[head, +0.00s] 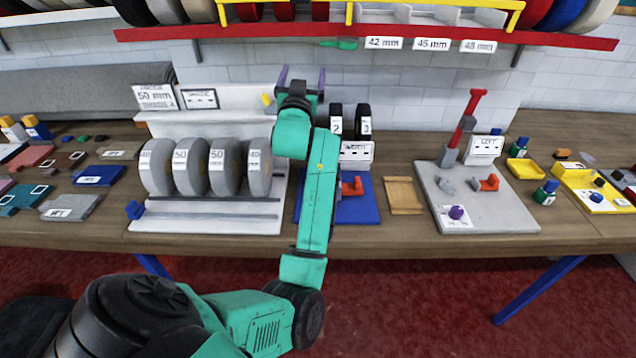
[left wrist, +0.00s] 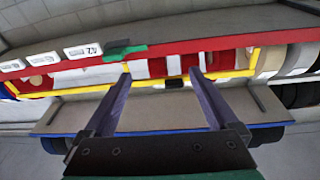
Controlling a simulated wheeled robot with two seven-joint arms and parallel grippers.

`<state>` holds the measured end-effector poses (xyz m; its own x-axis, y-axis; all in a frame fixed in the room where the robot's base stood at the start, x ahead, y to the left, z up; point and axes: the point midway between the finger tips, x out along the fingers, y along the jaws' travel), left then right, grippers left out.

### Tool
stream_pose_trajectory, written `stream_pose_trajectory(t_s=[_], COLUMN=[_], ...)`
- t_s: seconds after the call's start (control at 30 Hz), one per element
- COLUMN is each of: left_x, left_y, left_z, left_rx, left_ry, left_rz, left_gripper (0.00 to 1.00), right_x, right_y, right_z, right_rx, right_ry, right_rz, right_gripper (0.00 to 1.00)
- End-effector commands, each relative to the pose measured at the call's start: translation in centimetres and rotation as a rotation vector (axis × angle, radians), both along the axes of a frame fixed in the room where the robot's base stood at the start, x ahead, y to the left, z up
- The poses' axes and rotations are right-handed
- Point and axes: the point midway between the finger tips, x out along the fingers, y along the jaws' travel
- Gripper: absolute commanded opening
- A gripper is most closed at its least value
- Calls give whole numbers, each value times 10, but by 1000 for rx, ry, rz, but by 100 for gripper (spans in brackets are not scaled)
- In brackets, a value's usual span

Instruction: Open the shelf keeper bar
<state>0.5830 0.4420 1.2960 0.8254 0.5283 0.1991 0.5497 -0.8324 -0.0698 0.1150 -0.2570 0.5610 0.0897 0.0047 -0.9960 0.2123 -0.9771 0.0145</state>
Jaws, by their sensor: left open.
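The yellow keeper bar (head: 349,14) runs along the front of the red-edged shelf (head: 270,32) at the top of the head view, with uprights across the rolls. In the left wrist view the yellow bar (left wrist: 225,74) crosses the picture just beyond my fingertips. A green piece (head: 340,44) hangs under the shelf edge; it also shows in the left wrist view (left wrist: 125,52). My left gripper (head: 302,72) is raised below the shelf, its two purple fingers apart and empty. Whether a fingertip touches the bar cannot be told. My right gripper is not in view.
A blue fixture (head: 350,212) and a grey fixture with a red lever (head: 500,215) are to the right on the wooden table (head: 400,240). Size labels hang under the shelf.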

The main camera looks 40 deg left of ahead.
Motion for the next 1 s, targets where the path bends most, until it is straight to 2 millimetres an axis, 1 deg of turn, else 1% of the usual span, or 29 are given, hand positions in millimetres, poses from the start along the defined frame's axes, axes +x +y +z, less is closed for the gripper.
stream_pose_trajectory(t_s=[0.03, 0.17, 0.4, 0.47, 0.8, 0.9, 1.0], left_x=[-1, -3, -11, -14, -37, -46, -54], left_y=[-3, -11, -29, -34, -64, -73, -81], left_z=[-12, -43, -100, -114, -189, -209, -224], left_rx=[-6, -25, -62, -72, -122, -136, -148], left_ry=[31, 112, 268, 306, 524, 584, 632], left_rz=[-8, -29, -76, -88, -161, -182, -200], left_gripper=[92, 92, 92, 92, 92, 92, 92], right_x=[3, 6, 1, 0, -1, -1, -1], right_y=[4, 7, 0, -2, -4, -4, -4], right_z=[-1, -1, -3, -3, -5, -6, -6], right_rx=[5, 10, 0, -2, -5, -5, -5], right_ry=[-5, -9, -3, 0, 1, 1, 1], right_rz=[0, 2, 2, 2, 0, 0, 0], right_gripper=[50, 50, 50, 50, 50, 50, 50])
